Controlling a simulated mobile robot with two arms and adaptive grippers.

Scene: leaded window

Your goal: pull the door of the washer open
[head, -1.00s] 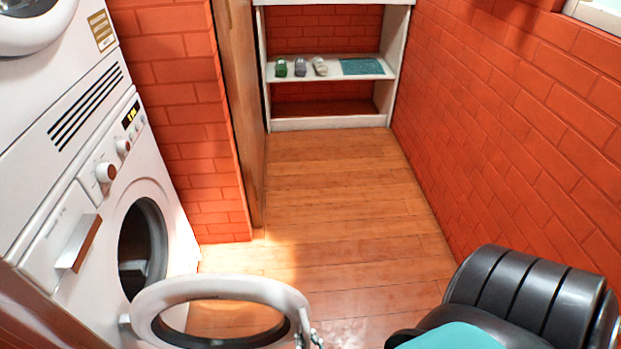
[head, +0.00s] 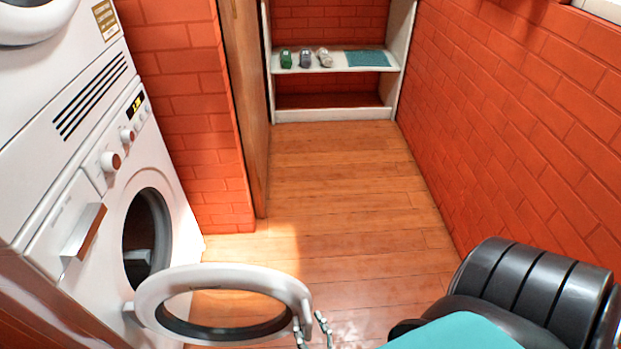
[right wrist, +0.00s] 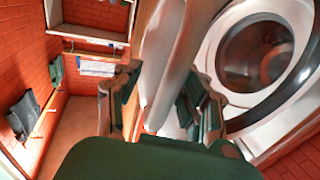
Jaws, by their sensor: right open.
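The washer (head: 75,255) stands at the left, with its door (head: 165,290) swung wide open and its dark round drum opening (head: 147,235) showing. The door is a white ring standing out from the front. My right gripper (head: 312,328) is at the door's right, free edge, with its fingers apart. In the right wrist view, my right gripper (right wrist: 160,105) is open, and a white edge, seemingly the door's (right wrist: 178,60), lies between its fingers. I cannot tell whether they touch it. My left gripper is not in view.
Another white machine (head: 60,75) is stacked above the washer. A brick wall (head: 520,130) runs along the right. A white shelf (head: 330,115) with small items stands at the back. The wooden floor (head: 345,200) between is clear.

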